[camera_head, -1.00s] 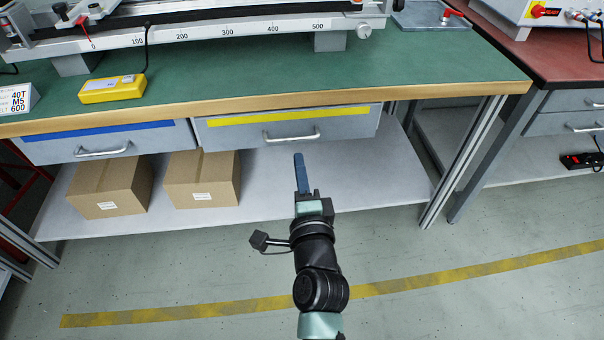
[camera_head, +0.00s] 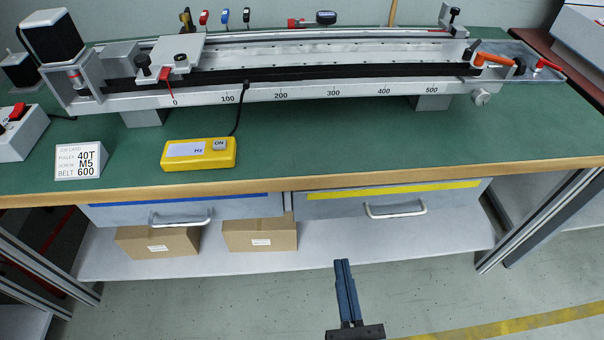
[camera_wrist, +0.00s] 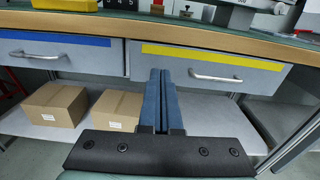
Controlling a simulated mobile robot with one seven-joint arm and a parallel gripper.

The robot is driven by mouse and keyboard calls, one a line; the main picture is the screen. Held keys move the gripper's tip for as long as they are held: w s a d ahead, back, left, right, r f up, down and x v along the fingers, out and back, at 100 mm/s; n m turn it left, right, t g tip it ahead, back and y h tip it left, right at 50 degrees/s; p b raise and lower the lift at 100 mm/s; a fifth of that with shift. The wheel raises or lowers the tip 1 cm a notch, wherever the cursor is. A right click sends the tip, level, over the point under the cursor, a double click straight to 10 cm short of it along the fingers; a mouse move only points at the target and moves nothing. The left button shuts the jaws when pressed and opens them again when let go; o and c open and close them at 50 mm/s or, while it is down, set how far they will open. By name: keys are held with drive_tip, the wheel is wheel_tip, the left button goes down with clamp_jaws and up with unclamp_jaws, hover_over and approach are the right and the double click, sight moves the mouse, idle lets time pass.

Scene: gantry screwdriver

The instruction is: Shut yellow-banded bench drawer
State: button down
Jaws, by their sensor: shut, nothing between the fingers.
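The yellow-banded drawer (camera_head: 340,207) is the right-hand drawer under the green bench, grey with a yellow strip and a silver bar handle (camera_head: 396,212). It also shows in the wrist view (camera_wrist: 250,84). Its front sits close beneath the wooden bench edge; I cannot tell whether it stands out slightly. No drawer interior shows. My gripper (camera_head: 342,264) is shut and empty, its blue fingers pointing toward the bench. It is in front of and apart from the drawer, left of the handle in the head view. In the wrist view the fingers (camera_wrist: 161,76) overlap the drawer's left part.
The blue-banded drawer (camera_head: 180,215) is beside it on the left. Two cardboard boxes (camera_head: 158,243) (camera_head: 260,236) stand on the lower shelf (camera_head: 400,250). A bench leg (camera_head: 535,222) stands to the right. The bench top (camera_head: 320,150) carries a gantry rail and a yellow meter (camera_head: 198,154). Floor in front is clear.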

approach(329, 192)
drive_tip(key=w, duration=0.6)
drive_tip(key=shift+w, duration=0.4)
